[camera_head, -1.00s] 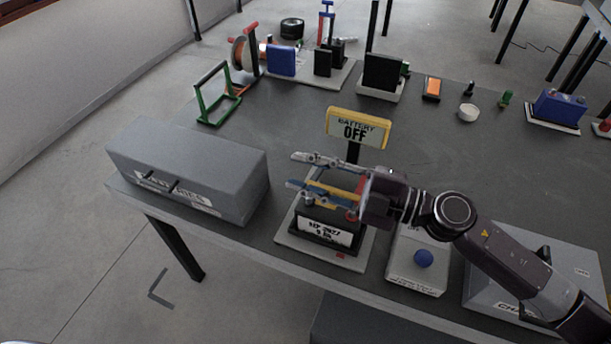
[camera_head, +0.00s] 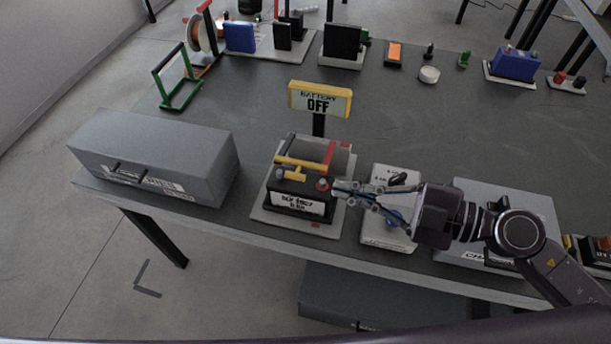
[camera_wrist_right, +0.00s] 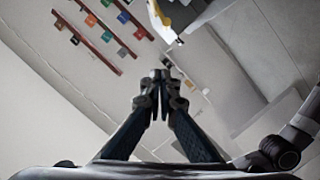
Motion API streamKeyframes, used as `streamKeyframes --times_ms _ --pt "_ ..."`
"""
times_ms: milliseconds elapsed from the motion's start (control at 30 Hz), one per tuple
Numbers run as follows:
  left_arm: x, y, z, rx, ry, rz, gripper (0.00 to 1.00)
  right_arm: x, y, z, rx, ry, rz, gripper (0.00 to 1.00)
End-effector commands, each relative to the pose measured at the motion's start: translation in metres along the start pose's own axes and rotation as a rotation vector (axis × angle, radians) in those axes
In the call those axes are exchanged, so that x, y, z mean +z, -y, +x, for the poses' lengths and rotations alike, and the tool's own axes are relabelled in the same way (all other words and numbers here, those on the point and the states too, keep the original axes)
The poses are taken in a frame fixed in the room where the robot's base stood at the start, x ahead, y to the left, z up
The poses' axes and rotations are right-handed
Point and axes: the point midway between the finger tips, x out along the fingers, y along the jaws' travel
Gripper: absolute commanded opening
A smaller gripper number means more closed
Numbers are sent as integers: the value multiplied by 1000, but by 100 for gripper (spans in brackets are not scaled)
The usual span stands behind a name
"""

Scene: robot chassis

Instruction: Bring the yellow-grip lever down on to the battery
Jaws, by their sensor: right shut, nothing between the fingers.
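The yellow-grip lever (camera_head: 300,163) lies low across the top of the black battery (camera_head: 297,187), with a red bar at its right end. I cannot tell whether it touches the battery. The battery has a red terminal and a white label and sits on a pale base plate (camera_head: 272,219). The yellow-framed sign (camera_head: 319,98) behind it reads BATTERY OFF. My right gripper (camera_head: 339,190) is shut and empty, with its tips just right of the battery's front. Its tips also meet in the right wrist view (camera_wrist_right: 160,78). My left gripper is out of view.
A grey box (camera_head: 150,160) stands to the left. A grey charger unit (camera_head: 520,205) is farther right. A green frame (camera_head: 178,80) stands behind; the table's middle is clear.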

Motion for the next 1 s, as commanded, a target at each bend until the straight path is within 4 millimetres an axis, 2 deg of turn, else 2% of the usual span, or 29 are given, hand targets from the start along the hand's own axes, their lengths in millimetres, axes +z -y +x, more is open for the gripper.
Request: streamKeyframes --times_ms 167,367,567,933,1000 --pt "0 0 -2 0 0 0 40 -1 5 -9 -15 23 10 0" --pt "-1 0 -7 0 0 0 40 -2 3 2 -12 23 9 0" --pt "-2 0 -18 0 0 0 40 -3 2 28 -10 21 10 0" --pt "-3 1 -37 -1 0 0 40 -2 4 95 -13 20 9 0" --pt "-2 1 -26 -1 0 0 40 19 8 95 -15 26 11 0"
